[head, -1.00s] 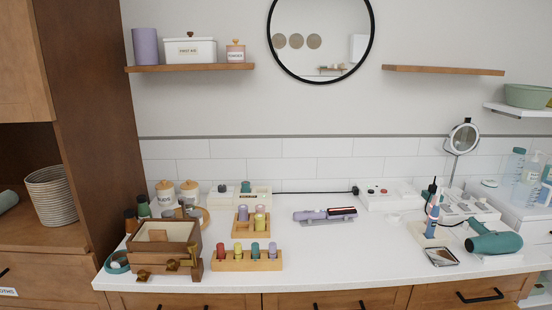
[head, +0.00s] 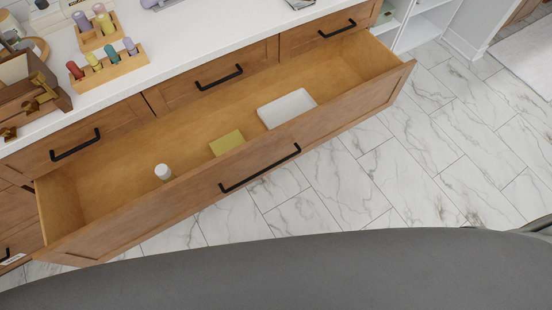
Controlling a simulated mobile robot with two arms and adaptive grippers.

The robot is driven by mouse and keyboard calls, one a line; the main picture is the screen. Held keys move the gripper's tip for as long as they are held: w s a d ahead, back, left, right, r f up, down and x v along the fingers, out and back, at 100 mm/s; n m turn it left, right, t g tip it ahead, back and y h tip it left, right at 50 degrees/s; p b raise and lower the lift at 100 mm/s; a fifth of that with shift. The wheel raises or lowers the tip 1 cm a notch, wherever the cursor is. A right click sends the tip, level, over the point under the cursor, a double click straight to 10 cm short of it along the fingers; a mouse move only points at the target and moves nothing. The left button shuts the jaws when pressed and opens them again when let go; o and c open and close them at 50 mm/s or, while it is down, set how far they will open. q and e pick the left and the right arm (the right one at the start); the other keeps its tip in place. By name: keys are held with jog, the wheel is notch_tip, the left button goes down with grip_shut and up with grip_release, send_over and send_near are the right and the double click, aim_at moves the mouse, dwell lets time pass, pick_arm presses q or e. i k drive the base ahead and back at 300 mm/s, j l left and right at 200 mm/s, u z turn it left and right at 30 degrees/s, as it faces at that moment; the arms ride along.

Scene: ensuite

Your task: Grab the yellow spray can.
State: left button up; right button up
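No clear yellow spray can shows in the head view. A yellow cylinder (head: 93,61) stands in the front wooden rack (head: 124,66) on the counter, between a red one and a green one. I cannot tell whether it is a spray can. A long wooden drawer (head: 345,120) under the counter stands open. In it are a small white-topped container (head: 163,172), a flat olive-yellow block (head: 227,142) and a white tray (head: 287,107). Neither of my grippers is in view.
The white counter (head: 190,45) has a brown wooden box (head: 35,85) at its left and a second rack (head: 95,40) behind the front one. The open drawer juts out over the marble floor (head: 420,150). Floor to the right is clear.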

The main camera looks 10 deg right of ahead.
aim_at(161, 171)
jog(key=u, duration=1.1)
jog(key=l+u, duration=0.2)
jog(key=u, duration=0.3)
